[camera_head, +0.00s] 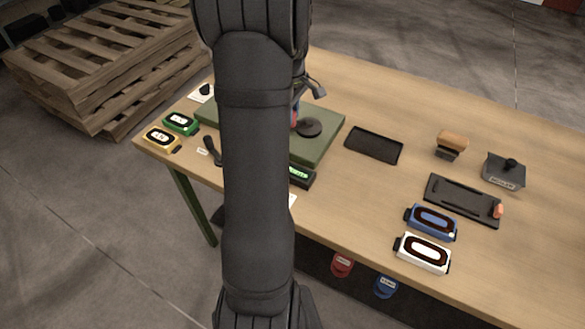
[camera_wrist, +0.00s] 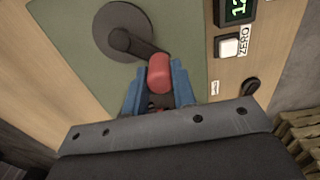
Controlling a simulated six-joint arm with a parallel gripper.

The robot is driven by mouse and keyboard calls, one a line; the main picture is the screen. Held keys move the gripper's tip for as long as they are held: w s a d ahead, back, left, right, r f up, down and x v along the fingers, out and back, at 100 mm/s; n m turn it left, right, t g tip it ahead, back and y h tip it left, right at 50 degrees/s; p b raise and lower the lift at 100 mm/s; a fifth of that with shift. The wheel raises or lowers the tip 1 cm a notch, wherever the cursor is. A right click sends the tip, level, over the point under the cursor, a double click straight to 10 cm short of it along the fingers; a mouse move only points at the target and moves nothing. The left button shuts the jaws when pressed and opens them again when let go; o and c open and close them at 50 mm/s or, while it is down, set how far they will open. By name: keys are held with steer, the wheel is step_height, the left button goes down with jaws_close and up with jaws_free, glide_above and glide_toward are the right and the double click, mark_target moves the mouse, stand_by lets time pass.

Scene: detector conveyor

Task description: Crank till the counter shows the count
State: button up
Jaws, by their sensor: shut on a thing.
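In the wrist view, my gripper (camera_wrist: 158,95) has its blue fingers closed around the red crank handle (camera_wrist: 159,72). The handle sits at the end of a dark crank arm (camera_wrist: 148,50) that joins a round dark hub (camera_wrist: 122,40) on a green plate (camera_wrist: 75,50). The counter (camera_wrist: 238,9) is at the top right with green digits; a "12" shows, but the frame edge cuts it off. A white button (camera_wrist: 228,46) labelled ZERO is beside it. In the head view, my arm hides most of the crank and handle; the green base (camera_head: 325,135) and dark hub (camera_head: 308,127) show.
A black tray (camera_head: 374,145), a stamp-like block (camera_head: 451,143), a grey box with a knob (camera_head: 504,170) and a dark fixture (camera_head: 462,201) stand to the right. Blue (camera_head: 432,222) and white (camera_head: 423,253) devices are near the front edge. Green (camera_head: 181,123) and yellow (camera_head: 162,138) devices are at left.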

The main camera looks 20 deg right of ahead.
steer(key=shift+s+d, duration=0.1)
steer(key=shift+s, duration=0.6)
steer(key=shift+s+d, duration=0.35)
steer(key=shift+s, duration=0.2)
steer(key=shift+s+d, duration=0.35)
steer(key=shift+s, duration=0.2)
steer(key=o, duration=0.7)
steer(key=shift+o, duration=0.2)
step_height(320, 180, up, 8)
